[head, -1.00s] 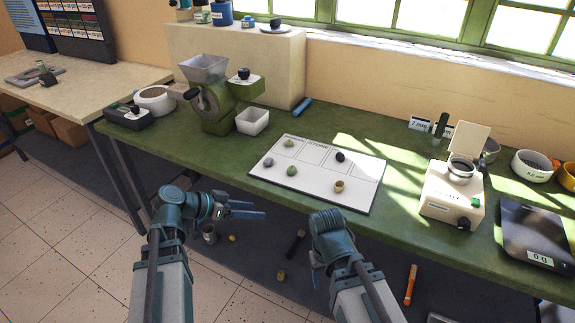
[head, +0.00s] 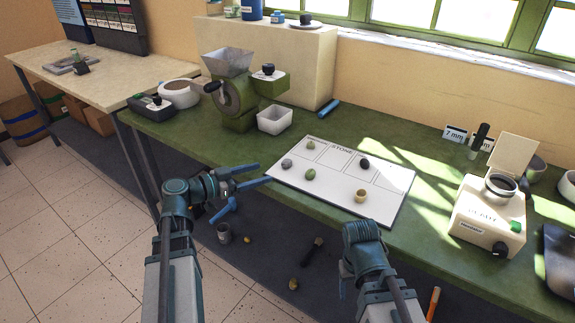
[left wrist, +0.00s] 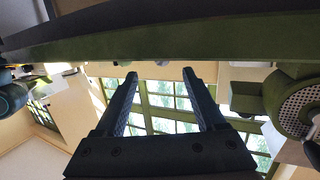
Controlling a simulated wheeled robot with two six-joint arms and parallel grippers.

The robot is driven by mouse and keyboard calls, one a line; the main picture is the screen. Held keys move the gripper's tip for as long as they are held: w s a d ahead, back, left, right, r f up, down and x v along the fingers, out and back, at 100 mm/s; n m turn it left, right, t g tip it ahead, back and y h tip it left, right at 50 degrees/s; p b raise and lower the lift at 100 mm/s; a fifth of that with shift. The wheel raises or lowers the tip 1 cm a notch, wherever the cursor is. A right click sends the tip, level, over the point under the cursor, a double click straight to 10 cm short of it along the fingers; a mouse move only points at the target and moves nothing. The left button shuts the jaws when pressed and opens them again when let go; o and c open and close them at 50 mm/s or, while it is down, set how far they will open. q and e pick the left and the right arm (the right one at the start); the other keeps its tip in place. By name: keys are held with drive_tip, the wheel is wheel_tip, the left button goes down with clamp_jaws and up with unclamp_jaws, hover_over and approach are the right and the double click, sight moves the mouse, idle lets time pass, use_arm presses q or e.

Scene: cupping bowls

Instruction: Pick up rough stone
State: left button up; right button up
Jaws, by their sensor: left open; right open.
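Several small stones lie on a white printed mat (head: 333,196) on the green table in the head view. They are a grey one (head: 287,163), two greenish ones (head: 311,145) (head: 310,174) and a black one (head: 364,164). A tan, cup-like piece (head: 361,196) is at the mat's front right. I cannot tell which stone is the rough one. My left gripper (head: 248,192) is open and empty at the table's front edge, left of the mat. In the left wrist view its spread fingers (left wrist: 161,76) hold nothing. My right gripper (head: 344,277) is open, low in front of the table.
A green grinder (head: 238,103) and a white square bowl (head: 274,119) stand behind the mat. A cream device (head: 487,221) with a raised lid is at the right. Small objects, including a grey cup (head: 224,232), lie on the floor below.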

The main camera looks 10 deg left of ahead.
sight(287, 160)
use_arm(q)
drive_tip(key=x, duration=0.5)
drive_tip(key=shift+d, duration=0.1)
drive_tip(key=x, duration=0.5)
drive_tip(key=shift+w+r, duration=0.25)
drive_tip(key=shift+r, duration=0.1)
clamp_jaws()
